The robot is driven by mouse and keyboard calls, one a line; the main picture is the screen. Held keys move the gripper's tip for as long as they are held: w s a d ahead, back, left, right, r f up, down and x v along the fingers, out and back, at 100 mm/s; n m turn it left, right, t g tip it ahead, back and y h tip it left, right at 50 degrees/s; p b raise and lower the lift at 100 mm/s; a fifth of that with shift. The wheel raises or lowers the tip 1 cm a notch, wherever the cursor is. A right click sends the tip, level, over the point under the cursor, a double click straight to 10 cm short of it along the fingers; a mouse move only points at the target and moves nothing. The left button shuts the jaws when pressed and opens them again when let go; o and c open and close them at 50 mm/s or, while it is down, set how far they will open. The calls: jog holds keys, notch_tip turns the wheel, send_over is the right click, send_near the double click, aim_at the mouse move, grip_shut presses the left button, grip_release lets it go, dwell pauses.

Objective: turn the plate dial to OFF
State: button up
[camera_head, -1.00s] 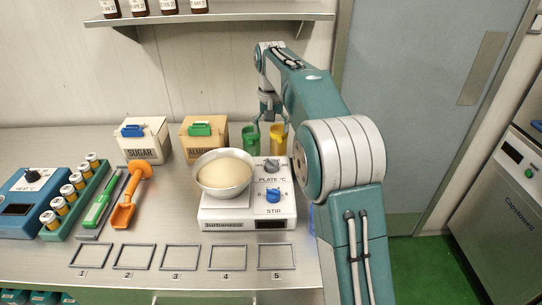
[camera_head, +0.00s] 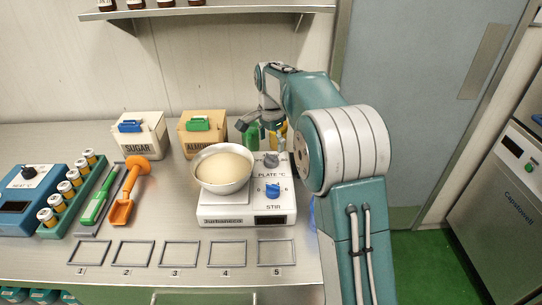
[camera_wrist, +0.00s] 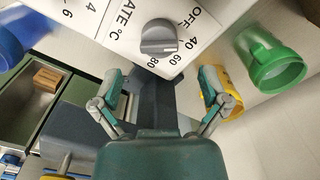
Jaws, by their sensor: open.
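The hotplate (camera_head: 247,215) stands on the bench with a bowl of pale mix on its plate. Its grey plate dial (camera_head: 271,160) is at the back right, above the blue stir dial (camera_head: 272,190). In the wrist view the plate dial (camera_wrist: 159,38) is large, with OFF, 40, 60 and 80 marked around its right and lower side. Its exact setting is unclear. My gripper (camera_wrist: 164,84) is open and empty, with its fingers apart below the dial in that view, not touching it. In the head view my gripper (camera_head: 268,128) hangs just behind the dial.
Green (camera_wrist: 275,62) and yellow (camera_wrist: 222,92) cups stand close beside my gripper. The bowl (camera_head: 223,168) stands left of the dials. Sugar (camera_head: 140,140) and almond (camera_head: 203,136) boxes stand behind. Empty numbered frames (camera_head: 180,254) lie in front.

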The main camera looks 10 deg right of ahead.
aim_at(271, 155)
notch_tip(271, 155, down, 5)
jog(key=shift+f, duration=0.1)
jog(key=shift+c, duration=0.3)
jog(key=c, duration=1.1)
